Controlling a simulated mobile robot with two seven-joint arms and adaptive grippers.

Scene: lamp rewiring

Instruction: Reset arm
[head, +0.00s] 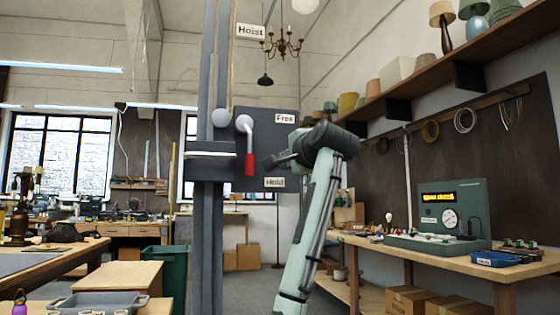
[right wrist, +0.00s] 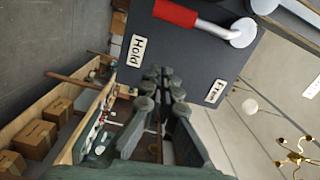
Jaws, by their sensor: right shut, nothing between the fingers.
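A dark panel (head: 262,125) is fixed to the grey hoist column (head: 207,240) in the head view. It carries a lever with a red grip (head: 250,164), which hangs down from a pale pivot (head: 244,122). The label "Free" (head: 285,118) is at its upper right and "Hold" (head: 275,182) at its lower right; the grip's end is near the "Hold" height. My right gripper (head: 268,162) is just right of the red grip. In the right wrist view my right gripper (right wrist: 165,73) is shut and empty, and the red grip (right wrist: 175,12) lies apart from the fingers. My left gripper is out of view.
A workbench (head: 455,262) on the right holds a green tester (head: 440,217) and a blue tray (head: 495,259). A shelf (head: 455,62) with lampshades runs above it. At left are a wooden table (head: 115,278), a grey tray (head: 95,303) and a green bin (head: 165,265).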

